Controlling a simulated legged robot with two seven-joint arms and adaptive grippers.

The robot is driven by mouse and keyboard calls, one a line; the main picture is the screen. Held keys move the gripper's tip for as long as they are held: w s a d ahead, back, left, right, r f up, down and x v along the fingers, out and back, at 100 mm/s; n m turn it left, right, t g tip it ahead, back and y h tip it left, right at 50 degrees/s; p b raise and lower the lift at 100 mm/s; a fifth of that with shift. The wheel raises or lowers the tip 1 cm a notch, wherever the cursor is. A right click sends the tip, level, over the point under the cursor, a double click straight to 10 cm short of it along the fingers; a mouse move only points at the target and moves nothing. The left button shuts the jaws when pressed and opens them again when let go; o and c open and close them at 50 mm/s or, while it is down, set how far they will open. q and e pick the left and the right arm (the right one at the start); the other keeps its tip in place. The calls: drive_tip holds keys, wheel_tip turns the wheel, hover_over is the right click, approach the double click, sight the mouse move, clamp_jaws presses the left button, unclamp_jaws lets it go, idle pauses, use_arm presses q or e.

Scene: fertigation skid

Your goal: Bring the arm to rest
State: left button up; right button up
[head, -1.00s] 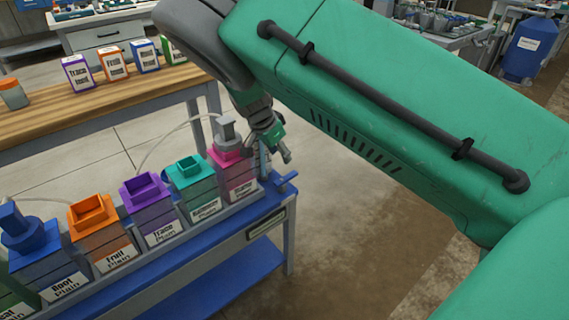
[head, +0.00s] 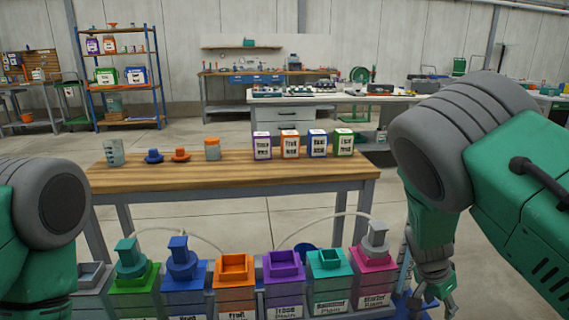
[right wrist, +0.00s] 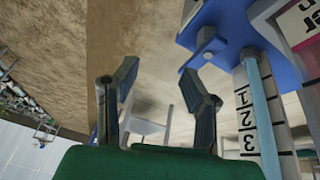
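My right arm comes in from the right in the head view. Its gripper (head: 437,302) hangs pointing down just right of the pink tank (head: 373,278). In the right wrist view the two fingers (right wrist: 160,92) stand apart with nothing held between them. A blue bracket (right wrist: 215,50) and a numbered scale with a light blue tube (right wrist: 262,110) lie to the right of the fingers. My left arm shows only in part at the left edge of the head view; its gripper is out of the picture.
A row of coloured tanks, including a purple one (head: 284,280) and an orange one (head: 235,275), stands along the bottom. A wooden table (head: 230,178) behind holds labelled boxes (head: 290,145), an orange-lidded jar (head: 212,149) and a beaker (head: 114,153). Floor shows beyond the table.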

drive_tip(key=s+a+f+n+y+p, duration=0.1)
drive_tip(key=s+f+n+p, duration=0.2)
drive_tip(key=s, duration=0.7)
drive_tip(key=s+a+f+n+y+p, duration=0.1)
drive_tip(key=s+f+n, duration=0.35)
drive_tip(key=s, duration=0.45)
drive_tip(key=s+a+r+n+y+p, duration=0.2)
drive_tip(key=s+a+n, duration=0.5)
drive_tip(key=s, duration=0.5)
drive_tip(key=shift+s+a+r, duration=0.4)
drive_tip(key=shift+a+r, duration=0.2)
drive_tip(key=shift+r, duration=0.1)
drive_tip(key=shift+w+d, duration=0.15)
idle(0.4)
